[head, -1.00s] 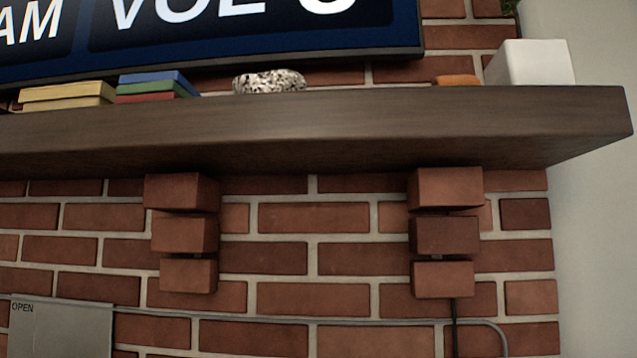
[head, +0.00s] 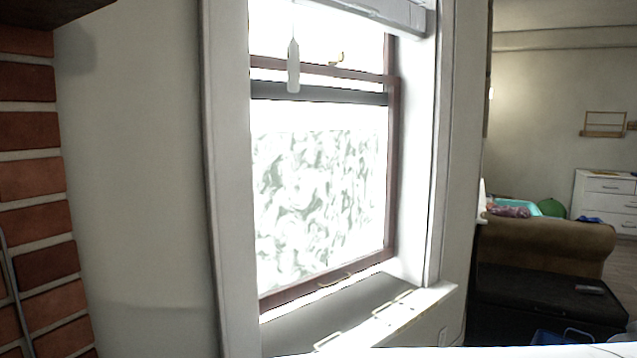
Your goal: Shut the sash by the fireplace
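The window (head: 325,180) fills the middle of the head view, in a white frame. Its sash (head: 394,170) has a dark reddish-brown frame and bright, partly patterned glass. A curved brass-coloured pull (head: 336,280) sits on the sash's bottom rail. A bright strip shows below this rail, above the grey sill, so the sash looks raised slightly. Its top rail (head: 320,70), with a small latch (head: 337,58), stands above a separate dark grey bar (head: 320,95). My gripper is not in view.
The fireplace brickwork (head: 35,170) stands at the left, with bare wall before the window. Thin metal handles (head: 392,302) lie along the ledge. A brown sofa (head: 545,245) and dark chest (head: 550,300) stand right. A pale tag (head: 293,65) hangs before the glass.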

